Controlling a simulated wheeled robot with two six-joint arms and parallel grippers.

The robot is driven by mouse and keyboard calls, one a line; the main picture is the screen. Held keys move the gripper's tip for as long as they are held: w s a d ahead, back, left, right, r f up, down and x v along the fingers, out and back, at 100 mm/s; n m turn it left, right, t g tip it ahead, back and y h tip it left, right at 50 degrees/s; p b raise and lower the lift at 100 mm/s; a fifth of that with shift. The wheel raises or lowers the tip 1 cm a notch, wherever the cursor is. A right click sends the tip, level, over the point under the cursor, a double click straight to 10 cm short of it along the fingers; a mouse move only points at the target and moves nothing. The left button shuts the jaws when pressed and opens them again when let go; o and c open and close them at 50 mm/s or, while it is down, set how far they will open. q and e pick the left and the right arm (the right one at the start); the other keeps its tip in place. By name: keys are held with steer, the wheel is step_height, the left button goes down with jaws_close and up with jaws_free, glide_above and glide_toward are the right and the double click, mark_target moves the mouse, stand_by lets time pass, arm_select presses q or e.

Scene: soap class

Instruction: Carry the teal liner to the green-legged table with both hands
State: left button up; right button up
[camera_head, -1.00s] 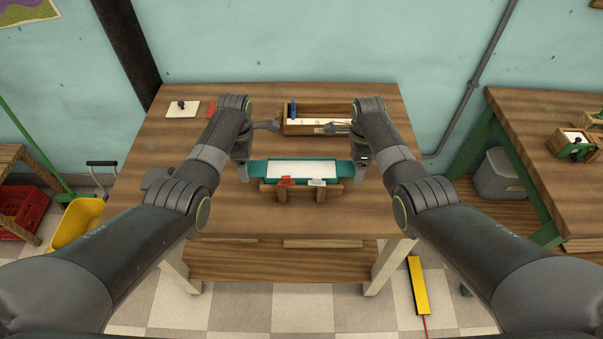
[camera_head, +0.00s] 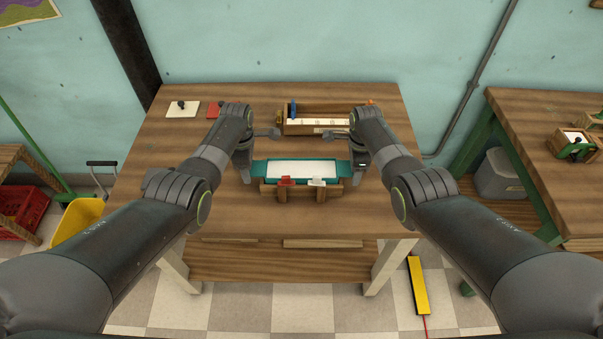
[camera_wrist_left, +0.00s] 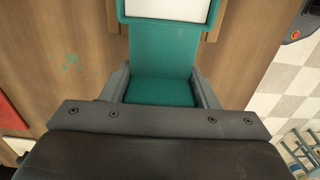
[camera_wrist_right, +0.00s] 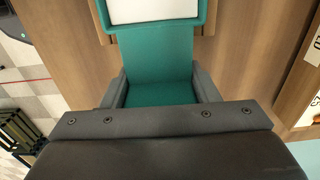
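The teal liner (camera_head: 257,171) holds a pale white slab and sits at a wooden frame (camera_head: 332,188) on the middle of the wooden table. Whether it touches the frame is hard to tell. My left gripper (camera_head: 246,172) is at the liner's left end. In the left wrist view its fingers (camera_wrist_left: 160,82) press on both sides of the teal end flap (camera_wrist_left: 163,50). My right gripper (camera_head: 358,168) is at the right end. In the right wrist view its fingers (camera_wrist_right: 160,82) flank the other flap (camera_wrist_right: 156,50) just as closely. The green-legged table (camera_head: 530,130) stands at the right.
A red clip (camera_head: 286,181) and a white clip (camera_head: 317,182) are at the frame's front. A wooden box (camera_head: 345,109) lies behind the liner. A yellow bar (camera_head: 418,285) lies on the floor between the tables. A grey bin (camera_head: 499,175) stands under the green-legged table.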

arm_select(q)
steer(key=c, duration=1.1)
arm_select(e)
steer(key=c, duration=1.1)
arm_select(q)
steer(key=shift+o, duration=0.2)
steer(key=shift+w+r, duration=0.1)
steer(key=shift+r, duration=0.05)
arm_select(e)
steer(key=shift+o, duration=0.2)
steer(key=shift+w+r, duration=0.1)
steer(key=shift+r, duration=0.05)
